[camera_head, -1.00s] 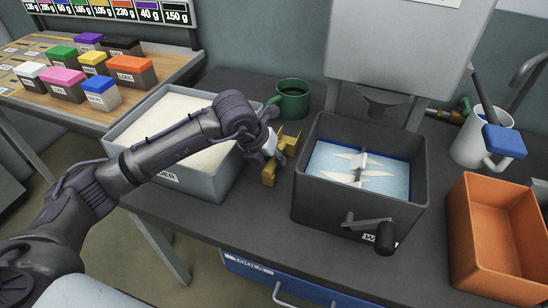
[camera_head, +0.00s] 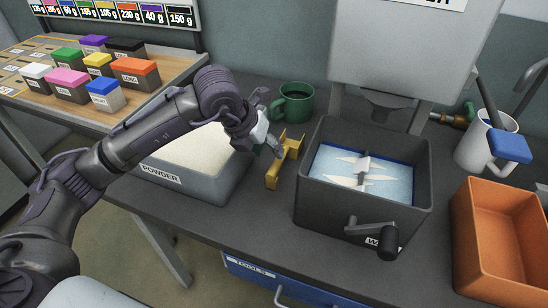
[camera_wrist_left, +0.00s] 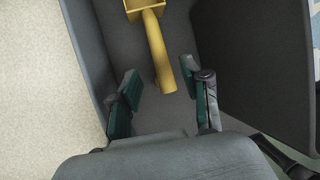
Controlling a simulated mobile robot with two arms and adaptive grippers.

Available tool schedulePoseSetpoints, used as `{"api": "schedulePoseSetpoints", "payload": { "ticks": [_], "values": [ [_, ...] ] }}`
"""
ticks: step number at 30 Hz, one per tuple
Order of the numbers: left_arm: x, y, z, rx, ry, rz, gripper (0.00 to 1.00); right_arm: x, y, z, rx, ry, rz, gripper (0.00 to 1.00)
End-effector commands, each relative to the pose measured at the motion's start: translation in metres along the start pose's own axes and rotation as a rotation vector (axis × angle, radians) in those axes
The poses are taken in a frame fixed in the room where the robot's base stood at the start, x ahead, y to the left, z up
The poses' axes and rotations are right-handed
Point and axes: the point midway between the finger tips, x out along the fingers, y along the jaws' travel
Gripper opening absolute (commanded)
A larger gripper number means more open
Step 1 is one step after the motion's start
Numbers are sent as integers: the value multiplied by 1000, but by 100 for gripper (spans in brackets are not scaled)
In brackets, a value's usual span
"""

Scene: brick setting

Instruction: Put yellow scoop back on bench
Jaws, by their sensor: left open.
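The yellow scoop (camera_head: 273,177) is on the dark bench (camera_head: 225,225), between the powder bin and the black mixing box. In the left wrist view the scoop (camera_wrist_left: 157,48) shows its handle pointing toward my gripper and its cup cut off at the top edge. My left gripper (camera_head: 272,148) is just left of the scoop in the head view. In the left wrist view the left gripper (camera_wrist_left: 166,100) has its fingers apart, with the handle end near the gap between them and nothing gripped. My right gripper is not in view.
The powder bin (camera_head: 195,183) is close on the left and the black mixing box (camera_head: 325,205) with its crank on the right. A green mug (camera_head: 293,103) stands behind the scoop. An orange bin (camera_head: 500,285) and a white mug (camera_head: 478,155) are at right.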

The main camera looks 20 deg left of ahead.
Motion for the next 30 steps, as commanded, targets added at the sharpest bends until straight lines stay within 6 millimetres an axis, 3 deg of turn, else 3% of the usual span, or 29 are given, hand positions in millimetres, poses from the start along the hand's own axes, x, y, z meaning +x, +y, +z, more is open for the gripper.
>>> {"api": "schedulePoseSetpoints", "payload": {
  "ticks": [3,9,30],
  "values": [
    [-23,0,1,0,-5,1,47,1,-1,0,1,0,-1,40],
    [-44,0,0,0,-1,1,47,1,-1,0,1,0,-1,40],
    [-47,0,0,-1,0,1,47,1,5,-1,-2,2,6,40]
  ]
}}
